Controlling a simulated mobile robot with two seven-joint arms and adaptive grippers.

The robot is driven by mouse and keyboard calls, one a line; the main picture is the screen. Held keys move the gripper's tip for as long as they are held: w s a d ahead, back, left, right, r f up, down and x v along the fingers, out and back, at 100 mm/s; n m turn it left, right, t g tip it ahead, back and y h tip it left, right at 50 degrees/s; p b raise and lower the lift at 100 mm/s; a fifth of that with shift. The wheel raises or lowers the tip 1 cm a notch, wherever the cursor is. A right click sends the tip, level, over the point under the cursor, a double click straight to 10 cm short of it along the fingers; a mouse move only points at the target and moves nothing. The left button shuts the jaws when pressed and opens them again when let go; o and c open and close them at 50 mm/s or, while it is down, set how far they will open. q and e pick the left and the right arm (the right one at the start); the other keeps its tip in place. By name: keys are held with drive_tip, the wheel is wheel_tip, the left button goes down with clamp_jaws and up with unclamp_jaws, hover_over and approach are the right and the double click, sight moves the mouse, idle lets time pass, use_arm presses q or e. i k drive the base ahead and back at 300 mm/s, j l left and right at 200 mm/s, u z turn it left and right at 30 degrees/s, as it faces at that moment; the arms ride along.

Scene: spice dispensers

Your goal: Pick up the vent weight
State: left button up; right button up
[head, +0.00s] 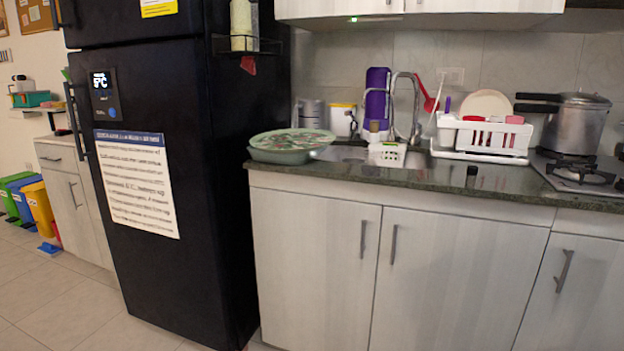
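A small dark, upright object (472,171) stands near the front edge of the dark green counter (400,178), in front of the white dish rack. It may be the vent weight, but it is too small to tell for sure. A silver pressure cooker (574,125) with black handles sits on the gas stove at the right. Whether a weight is on its lid cannot be made out. Neither of my grippers is in view.
A white dish rack (482,137) holds a plate and pink items. Left of it are the sink (345,154), a faucet, a purple bottle (376,98) and a green basin (290,145). A tall black fridge (215,200) stands left. Cabinets (400,270) front the counter.

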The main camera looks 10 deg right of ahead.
sight(473, 170)
drive_tip(key=i+l+z, duration=0.1)
drive_tip(key=z, duration=0.65)
drive_tip(key=l, duration=0.1)
